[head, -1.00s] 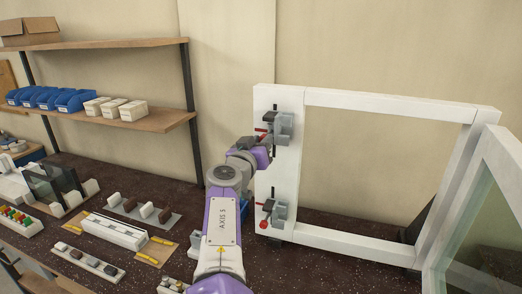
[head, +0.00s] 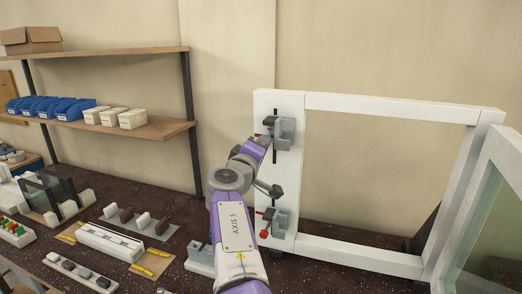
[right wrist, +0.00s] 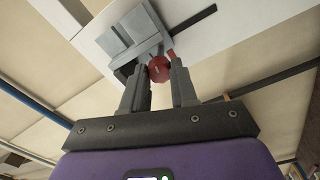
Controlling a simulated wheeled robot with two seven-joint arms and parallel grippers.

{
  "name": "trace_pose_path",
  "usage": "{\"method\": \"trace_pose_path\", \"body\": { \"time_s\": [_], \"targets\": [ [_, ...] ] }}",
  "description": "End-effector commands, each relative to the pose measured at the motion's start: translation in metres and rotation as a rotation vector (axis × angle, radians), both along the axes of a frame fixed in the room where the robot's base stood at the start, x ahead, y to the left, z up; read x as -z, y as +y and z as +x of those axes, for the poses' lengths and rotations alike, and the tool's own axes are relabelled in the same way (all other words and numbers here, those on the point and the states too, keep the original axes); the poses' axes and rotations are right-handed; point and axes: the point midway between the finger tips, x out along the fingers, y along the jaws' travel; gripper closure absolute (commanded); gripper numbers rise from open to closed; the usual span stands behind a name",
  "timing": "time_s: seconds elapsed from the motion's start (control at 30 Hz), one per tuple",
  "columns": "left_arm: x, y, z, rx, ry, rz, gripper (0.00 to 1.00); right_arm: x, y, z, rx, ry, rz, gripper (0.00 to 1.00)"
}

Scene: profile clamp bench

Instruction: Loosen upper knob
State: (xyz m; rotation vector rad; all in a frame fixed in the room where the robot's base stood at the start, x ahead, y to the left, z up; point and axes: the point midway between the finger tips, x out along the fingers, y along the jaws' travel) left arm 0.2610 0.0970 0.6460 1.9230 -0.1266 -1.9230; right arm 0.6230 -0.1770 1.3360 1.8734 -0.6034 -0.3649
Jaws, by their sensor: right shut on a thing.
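The upper clamp (head: 285,134) is grey and sits on the white upright board at the left of the white frame. Its red knob (right wrist: 160,68) shows between my fingertips in the right wrist view. My right gripper (right wrist: 161,72) is shut on this knob, with one finger on each side. In the head view my purple wrist covers most of the knob. The lower clamp (head: 279,221) sits below on the same board, with its own red knob (head: 264,234) free of any gripper. My left gripper is not in view.
The white frame (head: 390,101) stands upright on the dark bench. A glazed white sash (head: 500,170) leans at the right. Trays of small parts (head: 110,236) lie on the left of the bench. Shelves (head: 150,130) with blue bins stand behind.

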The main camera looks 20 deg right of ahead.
Motion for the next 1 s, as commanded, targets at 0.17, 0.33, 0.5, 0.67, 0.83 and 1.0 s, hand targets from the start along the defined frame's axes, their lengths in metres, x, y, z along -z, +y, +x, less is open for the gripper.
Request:
{"method": "trace_pose_path", "body": {
  "time_s": [0.17,0.33,0.5,0.67,0.83,1.0],
  "targets": [
    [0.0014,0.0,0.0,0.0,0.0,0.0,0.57,0.0,-0.0014,-0.0003,0.002,0.088,-0.129,1.0],
    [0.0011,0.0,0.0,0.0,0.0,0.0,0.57,-0.0005,-0.001,-0.0004,0.0,0.16,-0.237,1.0],
    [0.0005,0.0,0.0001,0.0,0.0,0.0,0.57,-0.0008,-0.0012,-0.0005,0.001,0.214,-0.318,1.0],
    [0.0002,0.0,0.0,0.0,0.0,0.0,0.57,-0.0005,-0.0011,-0.0005,0.002,0.246,-0.366,1.0],
    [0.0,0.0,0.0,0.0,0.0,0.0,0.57,-0.0004,-0.0009,-0.0004,0.001,0.264,-0.393,1.0],
    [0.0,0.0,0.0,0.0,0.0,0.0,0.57,-0.0004,-0.0009,-0.0004,0.001,0.27,-0.401,1.0]
  ]
}}
